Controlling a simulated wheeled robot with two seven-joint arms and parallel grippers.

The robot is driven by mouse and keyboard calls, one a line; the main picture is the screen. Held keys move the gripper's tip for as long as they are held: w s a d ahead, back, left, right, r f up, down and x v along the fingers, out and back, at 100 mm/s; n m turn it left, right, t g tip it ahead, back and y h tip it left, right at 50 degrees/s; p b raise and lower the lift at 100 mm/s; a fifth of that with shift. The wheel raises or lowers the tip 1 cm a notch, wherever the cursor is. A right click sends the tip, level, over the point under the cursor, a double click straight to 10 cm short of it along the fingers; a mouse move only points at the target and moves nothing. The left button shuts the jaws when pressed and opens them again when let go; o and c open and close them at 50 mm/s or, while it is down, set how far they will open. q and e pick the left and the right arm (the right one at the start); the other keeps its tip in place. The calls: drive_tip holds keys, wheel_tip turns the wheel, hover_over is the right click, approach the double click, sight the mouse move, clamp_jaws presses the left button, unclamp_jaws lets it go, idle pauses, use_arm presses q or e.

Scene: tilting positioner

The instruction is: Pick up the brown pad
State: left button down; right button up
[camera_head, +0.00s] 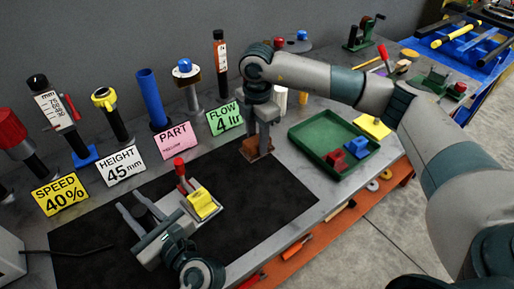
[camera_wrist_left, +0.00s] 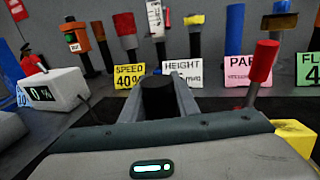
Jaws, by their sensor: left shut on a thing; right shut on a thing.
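The brown pad (camera_head: 257,149) is a small reddish-brown block near the far right edge of the black mat. My right gripper (camera_head: 258,143) points down over it in the head view, its fingers shut on the pad. Part of the pad is hidden by the fingers. I cannot tell whether it touches the surface. My left gripper (camera_head: 128,204) is low over the mat at the left. In the left wrist view its fingers (camera_wrist_left: 158,85) are shut on a black cylinder (camera_wrist_left: 159,104), beside the red-handled clamp fixture with a yellow block (camera_head: 202,204).
A green tray (camera_head: 297,136) with red and blue parts stands right of my right gripper, a yellow block (camera_head: 373,126) beside it. Signs, including the pink PART card (camera_head: 174,139), and upright tools line the back. The black mat (camera_head: 270,200) is clear on its right side.

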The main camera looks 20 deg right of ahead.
sight(257, 139)
wheel_tip(257, 139, up, 5)
drive_tip(key=shift+r, duration=0.1)
idle(0.5)
drive_tip(key=o, duration=0.4)
drive_tip(key=shift+c, duration=0.9)
drive_tip(key=shift+a, duration=0.2)
drive_tip(key=s+a+r+n, duration=0.2)
drive_tip(key=s+a+n, duration=0.2)
drive_tip(key=a, duration=0.4)
drive_tip(key=s+a+r+n, duration=0.2)
drive_tip(key=s+a+n, duration=0.2)
drive_tip(key=a, duration=0.5)
drive_tip(key=shift+s+a+n, duration=0.25)
drive_tip(key=shift+a+n, duration=0.05)
drive_tip(key=shift+n, duration=0.3)
